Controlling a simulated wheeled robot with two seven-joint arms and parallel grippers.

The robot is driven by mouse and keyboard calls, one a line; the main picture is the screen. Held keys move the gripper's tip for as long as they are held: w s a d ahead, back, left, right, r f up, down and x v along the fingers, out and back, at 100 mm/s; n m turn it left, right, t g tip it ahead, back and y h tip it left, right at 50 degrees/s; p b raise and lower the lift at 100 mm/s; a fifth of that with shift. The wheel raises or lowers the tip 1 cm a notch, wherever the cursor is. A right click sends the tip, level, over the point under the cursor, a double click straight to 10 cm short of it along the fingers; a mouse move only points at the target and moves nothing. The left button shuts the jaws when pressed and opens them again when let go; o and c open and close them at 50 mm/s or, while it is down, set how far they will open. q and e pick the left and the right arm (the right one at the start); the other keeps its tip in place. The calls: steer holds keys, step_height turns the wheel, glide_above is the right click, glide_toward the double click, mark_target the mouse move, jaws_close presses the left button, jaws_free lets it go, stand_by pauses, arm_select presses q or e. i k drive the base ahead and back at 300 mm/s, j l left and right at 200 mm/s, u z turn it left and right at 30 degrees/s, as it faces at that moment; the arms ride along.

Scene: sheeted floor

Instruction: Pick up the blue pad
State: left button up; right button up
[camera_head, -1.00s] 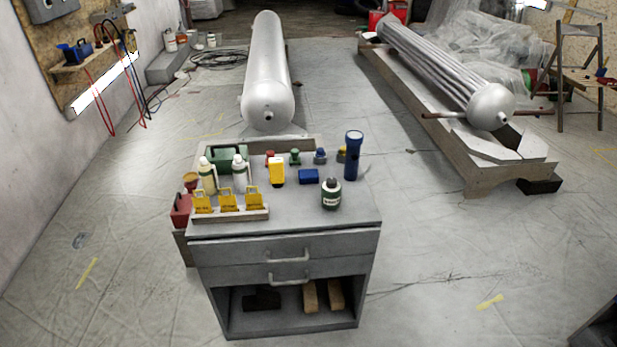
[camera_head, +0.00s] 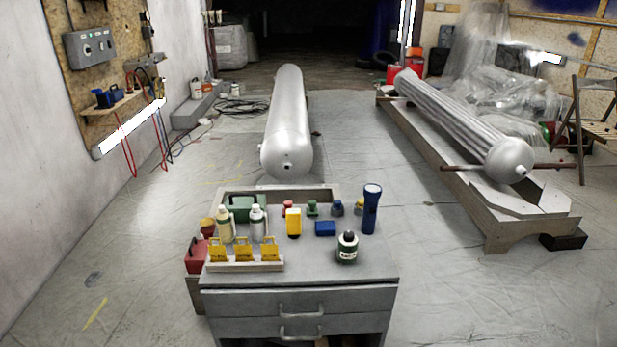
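The blue pad (camera_head: 325,229) is a small blue block lying flat on top of the grey drawer cabinet (camera_head: 370,267). It sits between a yellow device (camera_head: 293,222) on its left and a blue flashlight (camera_head: 371,209) standing upright on its right. A dark bottle with a white label (camera_head: 347,247) stands just in front of it to the right. Nothing covers the pad. Neither of my grippers shows in the head view.
Two white bottles (camera_head: 257,223), a green case (camera_head: 243,207) and a rack of yellow tags (camera_head: 243,254) crowd the cabinet's left side. Small coloured knobs (camera_head: 312,208) line its back. A large cylinder (camera_head: 287,125) lies behind. The floor right of the cabinet is clear.

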mark_target(323, 229)
steer(key=i+j, duration=0.25)
steer(key=i+j+z, duration=0.15)
steer(key=j, duration=0.3)
steer(key=i+j, duration=0.35)
steer(key=i+j+z, duration=0.1)
steer(key=i+j, duration=0.15)
steer(key=j, duration=0.2)
